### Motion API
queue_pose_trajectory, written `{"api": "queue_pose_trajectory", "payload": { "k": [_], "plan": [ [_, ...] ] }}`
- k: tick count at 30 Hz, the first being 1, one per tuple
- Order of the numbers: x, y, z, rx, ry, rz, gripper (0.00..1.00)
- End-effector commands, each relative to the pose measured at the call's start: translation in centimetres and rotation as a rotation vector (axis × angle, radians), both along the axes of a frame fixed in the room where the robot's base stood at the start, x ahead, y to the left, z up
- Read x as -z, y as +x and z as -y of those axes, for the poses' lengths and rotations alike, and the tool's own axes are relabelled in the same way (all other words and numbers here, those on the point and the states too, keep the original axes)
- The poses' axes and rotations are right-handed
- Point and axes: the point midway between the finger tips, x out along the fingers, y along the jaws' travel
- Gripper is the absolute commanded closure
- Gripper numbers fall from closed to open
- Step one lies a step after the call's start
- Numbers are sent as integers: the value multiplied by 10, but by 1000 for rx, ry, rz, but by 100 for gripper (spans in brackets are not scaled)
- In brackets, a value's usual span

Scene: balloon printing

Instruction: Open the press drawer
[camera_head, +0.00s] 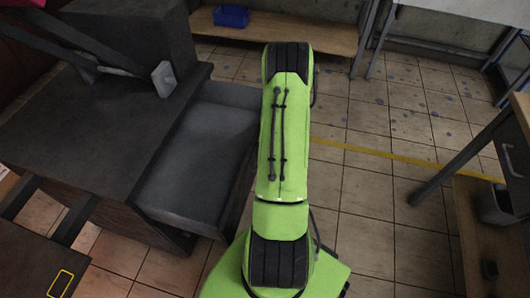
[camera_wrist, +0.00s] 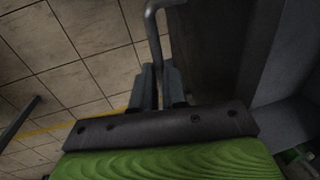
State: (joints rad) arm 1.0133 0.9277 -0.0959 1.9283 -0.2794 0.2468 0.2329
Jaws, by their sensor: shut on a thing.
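The press (camera_head: 85,110) is a large dark machine at the left of the head view. Its drawer (camera_head: 195,165) stands pulled out towards the right, and its empty grey tray shows. In the wrist view the dark drawer front (camera_wrist: 212,55) is right of the fingers. A bent grey metal handle (camera_wrist: 153,35) runs down between the fingers of my gripper (camera_wrist: 158,80). My gripper is shut on this handle. In the head view my green arm hides the gripper, the handle and the drawer's right end.
A wooden shelf (camera_head: 285,35) with a blue bin (camera_head: 231,16) stands at the back. A workbench with a drawer handle (camera_head: 511,160) is at the right. A dark table (camera_head: 35,265) is at the lower left. Tiled floor (camera_head: 385,130) with a yellow line lies open right of my arm.

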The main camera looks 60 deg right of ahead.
Motion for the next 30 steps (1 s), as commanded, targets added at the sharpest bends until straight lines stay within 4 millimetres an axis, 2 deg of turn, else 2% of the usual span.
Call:
{"api": "queue_pose_trajectory", "payload": {
  "k": [7, 8, 12, 13, 22, 26, 30],
  "plan": [
    [-1, 0, 0, -1, -1, 1, 100],
    [-1, 1, 0, -1, -1, 1, 86],
    [-1, 1, 0, -1, -1, 1, 65],
    [-1, 1, 0, -1, -1, 1, 62],
    [-4, 0, 1, 0, -1, 0, 62],
    [-28, -4, 3, 1, -4, 1, 62],
    [-69, -11, 6, 1, -6, 2, 62]
  ]
}}
